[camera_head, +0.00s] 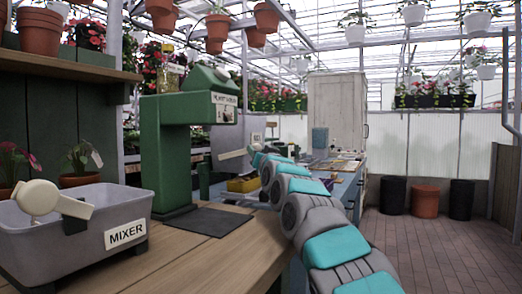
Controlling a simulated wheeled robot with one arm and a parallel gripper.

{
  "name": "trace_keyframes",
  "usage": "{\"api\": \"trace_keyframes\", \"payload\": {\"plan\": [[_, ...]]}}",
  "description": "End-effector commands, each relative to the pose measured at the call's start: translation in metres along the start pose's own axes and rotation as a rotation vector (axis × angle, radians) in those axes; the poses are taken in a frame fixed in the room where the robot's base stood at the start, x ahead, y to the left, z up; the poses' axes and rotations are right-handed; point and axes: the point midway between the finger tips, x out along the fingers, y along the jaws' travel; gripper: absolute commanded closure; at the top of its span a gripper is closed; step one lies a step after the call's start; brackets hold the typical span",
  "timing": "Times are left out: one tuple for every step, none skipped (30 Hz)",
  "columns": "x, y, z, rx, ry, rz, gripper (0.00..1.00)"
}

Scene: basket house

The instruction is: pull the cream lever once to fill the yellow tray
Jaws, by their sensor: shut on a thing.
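A cream lever (231,155) shows in the head view, right of the green machine's column and just left of my gripper. My gripper (252,149) is at the far end of my teal and grey arm, small and partly hidden by the arm. It is shut on the cream lever, though the fingers are hard to make out. The yellow tray (243,185) sits low on the far bench, below the lever and left of my arm. Its contents are too small to tell.
A green machine (167,150) with a dark mat (212,222) stands on the near wooden bench. A grey MIXER bin (75,248) with its own cream round-ended handle (37,198) is at the left. A cabinet (338,112) stands behind.

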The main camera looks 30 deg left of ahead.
Motion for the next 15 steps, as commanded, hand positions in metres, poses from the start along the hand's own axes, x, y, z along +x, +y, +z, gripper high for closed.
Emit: {"api": "trace_keyframes", "payload": {"plan": [[0.0017, 0.0002, 0.0104, 0.0, -0.016, 0.001, 1.0], [0.0018, 0.0002, 0.0109, 0.0, -0.017, 0.001, 1.0], [0.0019, 0.0002, 0.0113, 0.0, -0.017, 0.001, 1.0], [0.002, 0.0002, 0.0116, 0.001, -0.018, 0.001, 1.0], [0.002, 0.0002, 0.012, 0.001, -0.019, 0.001, 1.0], [0.002, 0.0002, 0.0123, 0.001, -0.019, 0.001, 1.0], [0.0021, 0.0002, 0.0126, 0.001, -0.02, 0.001, 1.0], [0.0021, 0.0003, 0.0129, 0.001, -0.02, 0.001, 1.0], [0.0021, 0.0002, 0.0132, 0.001, -0.021, 0.001, 1.0], [0.0022, 0.0003, 0.0135, 0.001, -0.021, 0.001, 1.0], [0.0022, 0.0002, 0.0137, 0.001, -0.022, 0.001, 1.0], [0.0022, 0.0002, 0.0141, 0.001, -0.022, 0.001, 0.58], [0.0022, 0.0001, 0.0141, 0.001, -0.023, 0.001, 0.55], [0.0021, 0.0001, 0.0136, 0.001, -0.022, 0.001, 0.52], [0.0019, 0.0001, 0.0123, 0.001, -0.019, 0.001, 0.47]]}}
